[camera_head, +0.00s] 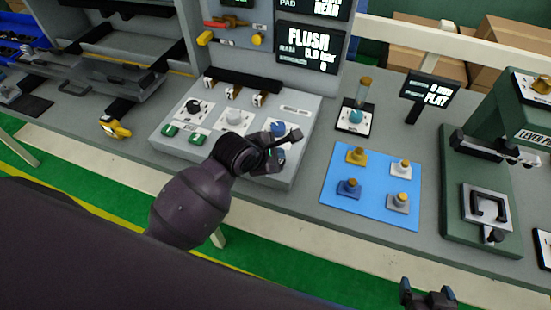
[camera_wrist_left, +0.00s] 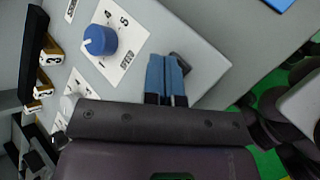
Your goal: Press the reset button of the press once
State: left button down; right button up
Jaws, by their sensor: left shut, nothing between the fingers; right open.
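The press's grey control panel (camera_head: 222,157) has two green rectangular controls (camera_head: 170,130) at left, a black knob (camera_head: 194,106), a white knob (camera_head: 233,115) and a blue knob (camera_head: 278,128). I cannot read which control is the reset button. My left gripper (camera_head: 277,156) is shut and empty over the panel's right part. In the left wrist view its blue fingers (camera_wrist_left: 167,75) appear beside the blue knob (camera_wrist_left: 101,40), apart from it, near the panel's corner. My left arm hides part of the panel's front. My right gripper (camera_head: 428,297) is open at the bottom right.
A display (camera_head: 310,48) reads FLUSH, 0.0 bar. Right of the panel lie a blue mat (camera_head: 372,187) with several small knobbed pieces and a green lever press (camera_head: 475,190). A yellow-and-black tool (camera_head: 116,127) lies to the left. The bench between panel and mat is clear.

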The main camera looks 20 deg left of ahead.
pick_arm(q)
jog(key=shift+f, duration=0.55)
dwell(0.6)
jog(key=shift+r, duration=0.95)
jog(key=shift+r, duration=2.55)
